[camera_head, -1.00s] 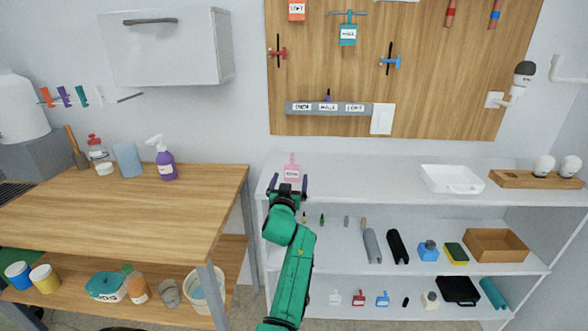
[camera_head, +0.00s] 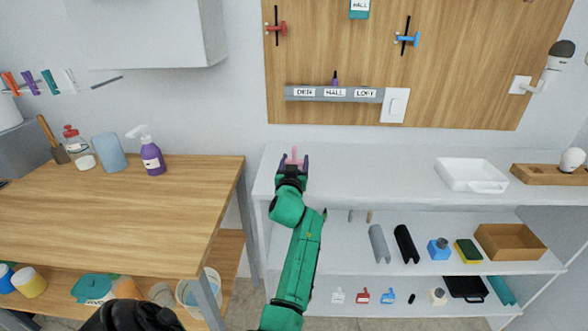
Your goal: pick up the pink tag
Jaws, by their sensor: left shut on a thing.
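The pink tag (camera_head: 294,155) is at the left end of the white shelf unit's top. Only its upper part shows above my gripper; the rest is hidden. My left gripper (camera_head: 293,162), on the green arm, has its dark fingers on both sides of the tag and is shut on it. I cannot tell whether the tag is clear of the shelf top. My right gripper is not in view; a dark part shows at the bottom left.
The white shelf unit (camera_head: 390,165) holds a white tray (camera_head: 470,174) and a wooden holder (camera_head: 546,176) on top. A wooden table (camera_head: 100,215) stands at left with a purple spray bottle (camera_head: 151,158). A grey label rail (camera_head: 334,94) is on the pegboard above.

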